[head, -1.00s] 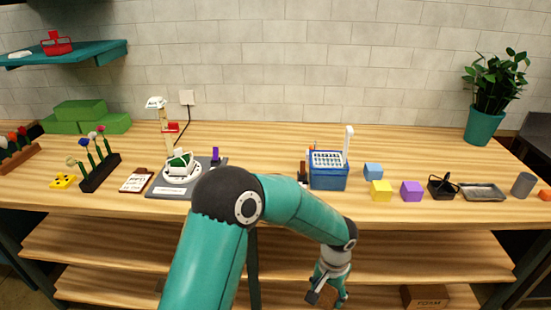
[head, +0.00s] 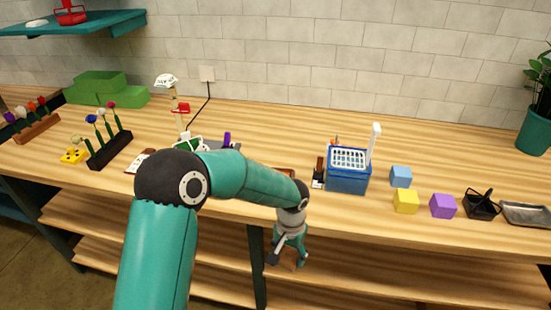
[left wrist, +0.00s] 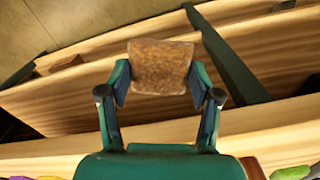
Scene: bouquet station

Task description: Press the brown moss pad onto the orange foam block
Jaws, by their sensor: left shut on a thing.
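The brown moss pad (left wrist: 162,66) is a flat, square, rough piece seen in the left wrist view. My left gripper (left wrist: 162,84) is shut on it, with one finger at each side. In the head view my left gripper (head: 287,258) hangs low in front of the table's front edge, below the top's level, and the pad is hard to make out there. The orange foam block is not clearly in view now. My right gripper is not in view.
The wooden table (head: 270,131) carries a blue basket (head: 348,182), blue (head: 401,176), yellow (head: 405,202) and purple (head: 443,206) cubes, a black holder (head: 481,206) and a grey tray (head: 526,213). A flower rack (head: 110,150) stands left. Shelves lie below.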

